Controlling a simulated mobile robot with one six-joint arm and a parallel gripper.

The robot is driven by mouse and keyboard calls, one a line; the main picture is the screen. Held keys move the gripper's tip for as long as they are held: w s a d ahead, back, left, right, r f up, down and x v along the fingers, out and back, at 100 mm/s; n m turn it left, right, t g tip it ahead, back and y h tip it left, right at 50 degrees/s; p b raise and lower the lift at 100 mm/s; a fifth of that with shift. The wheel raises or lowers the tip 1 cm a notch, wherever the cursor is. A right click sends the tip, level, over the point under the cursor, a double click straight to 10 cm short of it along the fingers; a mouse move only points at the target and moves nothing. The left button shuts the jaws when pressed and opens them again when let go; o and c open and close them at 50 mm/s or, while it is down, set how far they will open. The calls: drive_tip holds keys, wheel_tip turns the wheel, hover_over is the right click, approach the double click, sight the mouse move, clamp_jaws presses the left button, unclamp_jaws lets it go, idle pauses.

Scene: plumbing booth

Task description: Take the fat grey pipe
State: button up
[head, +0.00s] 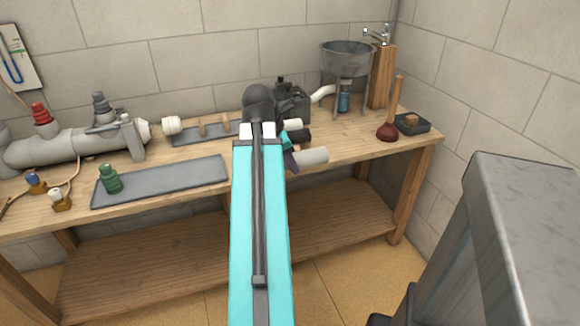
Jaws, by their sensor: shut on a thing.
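The fat grey pipe (311,157) is a short, light grey cylinder at the front edge of the bench, just right of my arm. Its left end is hidden behind my gripper. My gripper (291,159) shows only in part, as a dark piece beside the end of my teal arm, and it is shut on the grey pipe. The fingertips are mostly hidden. I cannot tell whether the pipe touches the bench top.
The wooden bench (360,150) also holds a white pipe end (292,124), a black piece (299,135), a plunger (389,127), a black tray (413,123), a metal basin (346,60), a grey mat (165,182) with a green fitting (110,179), and a large grey pipe assembly (60,147).

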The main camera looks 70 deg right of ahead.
drive_tip(key=shift+s+a+f+b, duration=0.15)
drive_tip(key=shift+f+b, duration=0.1)
drive_tip(key=shift+b, duration=0.55)
drive_tip(key=shift+a+r+b, duration=0.1)
drive_tip(key=shift+a+b, duration=0.2)
drive_tip(key=shift+b, duration=0.65)
drive_tip(key=shift+a+b, duration=0.1)
drive_tip(key=shift+b, duration=0.2)
drive_tip(key=shift+s+a+r, duration=0.2)
drive_tip(key=shift+a, duration=0.15)
drive_tip(key=shift+s+a+r+p, duration=0.1)
drive_tip(key=shift+s+a+p, duration=0.3)
drive_tip(key=shift+a, duration=0.5)
